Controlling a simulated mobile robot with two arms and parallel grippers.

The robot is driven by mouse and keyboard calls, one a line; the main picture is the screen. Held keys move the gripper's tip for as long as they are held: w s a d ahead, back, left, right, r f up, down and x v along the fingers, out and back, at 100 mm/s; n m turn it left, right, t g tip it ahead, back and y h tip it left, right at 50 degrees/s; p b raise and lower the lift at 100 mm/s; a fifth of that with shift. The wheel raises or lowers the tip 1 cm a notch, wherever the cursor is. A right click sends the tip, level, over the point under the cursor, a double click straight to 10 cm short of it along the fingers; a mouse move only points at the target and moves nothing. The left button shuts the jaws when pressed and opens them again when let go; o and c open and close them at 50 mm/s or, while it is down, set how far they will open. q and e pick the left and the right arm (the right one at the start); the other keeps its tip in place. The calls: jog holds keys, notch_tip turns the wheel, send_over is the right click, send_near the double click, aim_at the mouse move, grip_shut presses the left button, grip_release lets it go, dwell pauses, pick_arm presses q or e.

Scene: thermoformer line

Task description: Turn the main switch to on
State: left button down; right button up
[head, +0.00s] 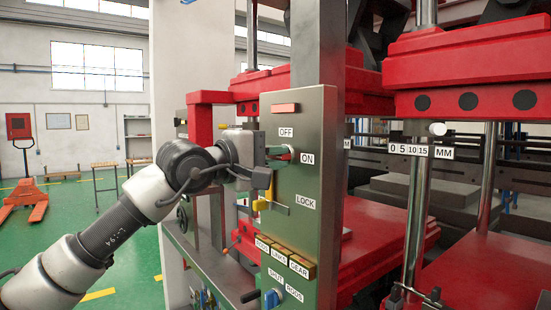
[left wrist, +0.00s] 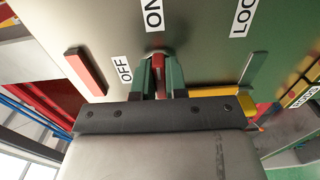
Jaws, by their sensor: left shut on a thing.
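My left gripper (head: 284,152) reaches the panel from the left. In the left wrist view its green fingers (left wrist: 160,78) are shut on the red handle, one on each side. The ON label (left wrist: 153,14) lies straight beyond the fingertips there, and the OFF label (left wrist: 124,68) lies to their left. The fingers hide much of the switch, so its exact angle is hard to tell. My right gripper is not in view.
Below the switch are a yellow handle (head: 262,204) by the LOCK label (head: 305,201), a row of labelled blocks (head: 286,258) and a blue knob (head: 271,299). A red bar (head: 286,108) sits above. Red press parts (head: 480,61) stand right.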

pick_arm(q)
jog(key=shift+f, duration=0.1)
dwell(0.3)
jog(key=c, duration=1.2)
grip_release()
jog(key=shift+o, duration=0.2)
jog(key=b+v, duration=0.3)
jog(key=v, duration=0.8)
